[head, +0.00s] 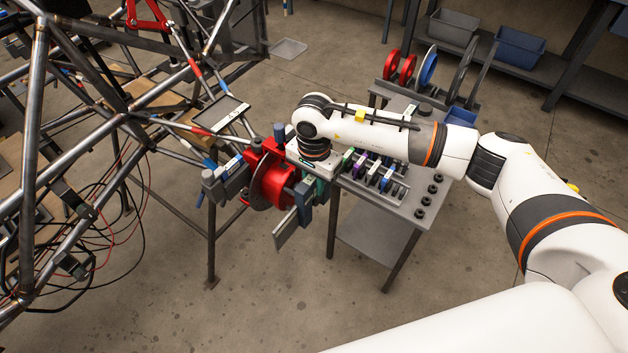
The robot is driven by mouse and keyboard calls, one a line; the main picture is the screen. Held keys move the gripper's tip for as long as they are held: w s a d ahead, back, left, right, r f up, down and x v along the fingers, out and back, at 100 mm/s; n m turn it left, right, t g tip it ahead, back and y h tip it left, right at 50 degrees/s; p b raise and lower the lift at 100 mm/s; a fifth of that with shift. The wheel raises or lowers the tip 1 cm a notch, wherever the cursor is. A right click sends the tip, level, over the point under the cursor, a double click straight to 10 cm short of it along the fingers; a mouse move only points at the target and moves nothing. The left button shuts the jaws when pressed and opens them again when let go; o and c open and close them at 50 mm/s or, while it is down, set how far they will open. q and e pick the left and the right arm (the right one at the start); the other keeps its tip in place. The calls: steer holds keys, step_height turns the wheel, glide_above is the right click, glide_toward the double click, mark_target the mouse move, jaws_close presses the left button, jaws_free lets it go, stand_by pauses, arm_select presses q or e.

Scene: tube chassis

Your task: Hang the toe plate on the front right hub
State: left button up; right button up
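The front hub (268,178) is a red block with a dark round disc, at the end of the tube chassis's arms. My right gripper (308,180) points down close against the hub's right side. A flat grey plate (287,229), apparently the toe plate, stands on edge below the gripper and just right of the disc. My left gripper is not in view.
The tube chassis (84,66) fills the left, with loose cables below. A grey cart (408,205) right of the hub carries several colour-marked plates and dark knobs. Red and blue discs (428,67) stand behind. Shelves with bins (520,46) line the back. The front floor is open.

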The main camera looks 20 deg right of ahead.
steer(key=o, duration=0.5)
steer(key=shift+r, duration=0.1)
step_height(320, 180, up, 12)
steer(key=shift+b, duration=0.9)
